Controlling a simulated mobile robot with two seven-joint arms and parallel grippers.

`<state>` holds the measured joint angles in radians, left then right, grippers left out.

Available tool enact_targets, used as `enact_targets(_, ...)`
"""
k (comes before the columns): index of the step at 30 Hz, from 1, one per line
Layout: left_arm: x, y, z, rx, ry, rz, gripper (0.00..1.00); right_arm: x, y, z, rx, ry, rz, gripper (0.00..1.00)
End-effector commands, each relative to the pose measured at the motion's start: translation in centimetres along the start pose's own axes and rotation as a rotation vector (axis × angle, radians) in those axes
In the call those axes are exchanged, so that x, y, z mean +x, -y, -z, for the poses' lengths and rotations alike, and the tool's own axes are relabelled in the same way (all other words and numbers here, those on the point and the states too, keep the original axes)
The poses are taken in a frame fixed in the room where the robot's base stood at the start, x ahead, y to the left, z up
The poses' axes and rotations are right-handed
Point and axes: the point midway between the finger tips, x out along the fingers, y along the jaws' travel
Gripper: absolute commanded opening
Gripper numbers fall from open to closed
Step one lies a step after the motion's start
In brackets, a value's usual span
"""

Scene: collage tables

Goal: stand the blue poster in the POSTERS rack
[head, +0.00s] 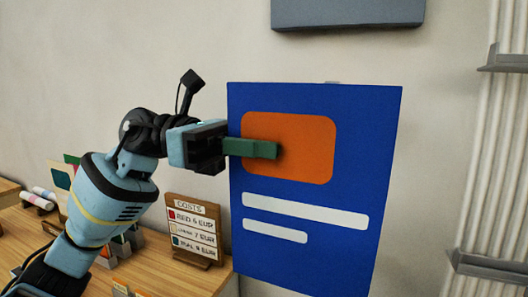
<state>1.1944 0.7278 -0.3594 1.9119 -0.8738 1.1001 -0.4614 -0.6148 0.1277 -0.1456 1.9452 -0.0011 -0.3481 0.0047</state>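The blue poster (300,258) is upright in the middle of the head view, with an orange block and two white bars on its front. My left gripper (251,148) is at its left edge. One green finger lies across the poster's front, over the orange block. The other finger is hidden, apparently behind the poster, so the gripper looks shut on it. The poster's lower edge is partly cut off by the frame. No rack marked POSTERS can be read in this view. My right gripper is not in view.
A COSTS sign (194,229) stands on the wooden table (170,280) at the lower left, near the poster. Rolled papers (43,193) lie further left. Grey ledges (505,62) jut from a ribbed panel at the right. A grey board (347,12) hangs above.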

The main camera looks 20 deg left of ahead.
Motion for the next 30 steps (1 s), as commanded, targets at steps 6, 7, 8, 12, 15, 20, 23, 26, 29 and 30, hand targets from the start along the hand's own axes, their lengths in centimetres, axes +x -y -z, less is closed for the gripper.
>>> enact_targets(6,-0.4,-0.1,-0.2,-0.037,0.001,0.002,0.0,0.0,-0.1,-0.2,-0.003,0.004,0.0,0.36)
enact_targets(7,-0.4,-0.1,-0.2,-0.038,0.001,0.002,0.0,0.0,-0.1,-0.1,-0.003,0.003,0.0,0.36)
enact_targets(8,-0.4,-0.1,-0.2,-0.04,0.001,0.002,0.0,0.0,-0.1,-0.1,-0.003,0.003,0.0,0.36)
enact_targets(12,-0.4,-0.2,0.0,-0.042,0.001,0.0,0.0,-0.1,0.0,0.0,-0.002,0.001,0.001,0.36)
enact_targets(15,-0.5,-0.8,1.0,-0.044,0.002,-0.018,0.0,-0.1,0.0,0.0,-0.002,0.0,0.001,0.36)
enact_targets(20,-0.8,-2.7,5.1,-0.05,0.004,-0.093,0.0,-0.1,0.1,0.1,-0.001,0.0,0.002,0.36)
enact_targets(23,-1.2,-4.0,8.6,-0.05,0.006,-0.164,0.0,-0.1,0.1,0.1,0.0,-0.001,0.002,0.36)
enact_targets(26,-1.8,-4.9,11.9,-0.049,0.009,-0.237,0.0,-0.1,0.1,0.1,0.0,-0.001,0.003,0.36)
enact_targets(29,-2.4,-5.5,15.1,-0.048,0.011,-0.308,0.0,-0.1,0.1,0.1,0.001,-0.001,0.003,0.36)
enact_targets(30,-2.7,-5.7,16.4,-0.049,0.012,-0.336,0.0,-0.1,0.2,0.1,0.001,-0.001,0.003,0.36)
